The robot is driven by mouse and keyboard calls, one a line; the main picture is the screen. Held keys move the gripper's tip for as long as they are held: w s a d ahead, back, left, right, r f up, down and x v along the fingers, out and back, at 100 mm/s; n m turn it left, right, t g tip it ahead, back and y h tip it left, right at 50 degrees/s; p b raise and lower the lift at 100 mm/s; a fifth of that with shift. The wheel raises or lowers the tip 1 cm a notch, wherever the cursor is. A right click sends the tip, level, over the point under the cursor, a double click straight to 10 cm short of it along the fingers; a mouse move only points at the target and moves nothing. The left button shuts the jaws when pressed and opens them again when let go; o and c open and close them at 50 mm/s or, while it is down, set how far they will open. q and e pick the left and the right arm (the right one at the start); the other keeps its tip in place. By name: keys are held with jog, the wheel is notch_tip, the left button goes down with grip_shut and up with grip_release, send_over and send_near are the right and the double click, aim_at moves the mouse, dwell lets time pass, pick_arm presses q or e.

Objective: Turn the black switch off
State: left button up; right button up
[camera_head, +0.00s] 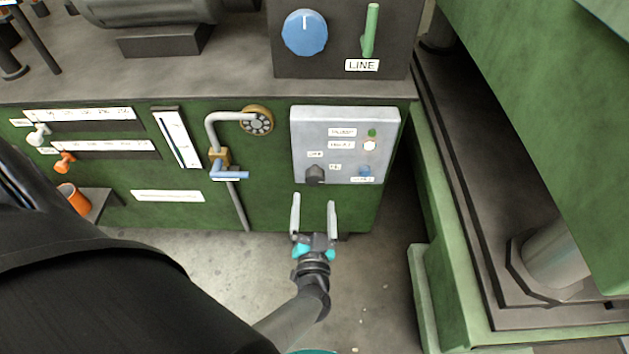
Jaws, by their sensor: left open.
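The black switch (315,175) is a small dark knob at the lower left of a light grey control panel (376,114) on the front of the green machine. A small label sits above it; which way the knob is turned is too small to tell. My left gripper (313,201) is open and empty, its two pale fingers pointing up the picture toward the panel. In the picture its fingertips lie just below the black switch, one to each side. I cannot tell how far the fingertips are from the panel. My right gripper is not in view.
The panel also has a green light (372,132), a white button (370,145) and a blue button (365,171). Left of it are a bent pipe with a blue-handled valve (230,174) and slider scales. A blue dial (304,33) and a green lever (370,31) stand above.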

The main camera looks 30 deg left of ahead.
aim_at(314, 182)
pick_arm(q)
jog(key=b+x, duration=0.2)
jog(key=x, duration=0.4)
jog(key=shift+w+a, duration=0.2)
jog(key=shift+w, duration=0.1)
jog(key=shift+x, duration=0.85)
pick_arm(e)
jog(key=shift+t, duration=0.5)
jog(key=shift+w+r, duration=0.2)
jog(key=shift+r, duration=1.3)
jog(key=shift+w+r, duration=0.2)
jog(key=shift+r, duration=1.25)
pick_arm(q)
jog(key=c, duration=1.4)
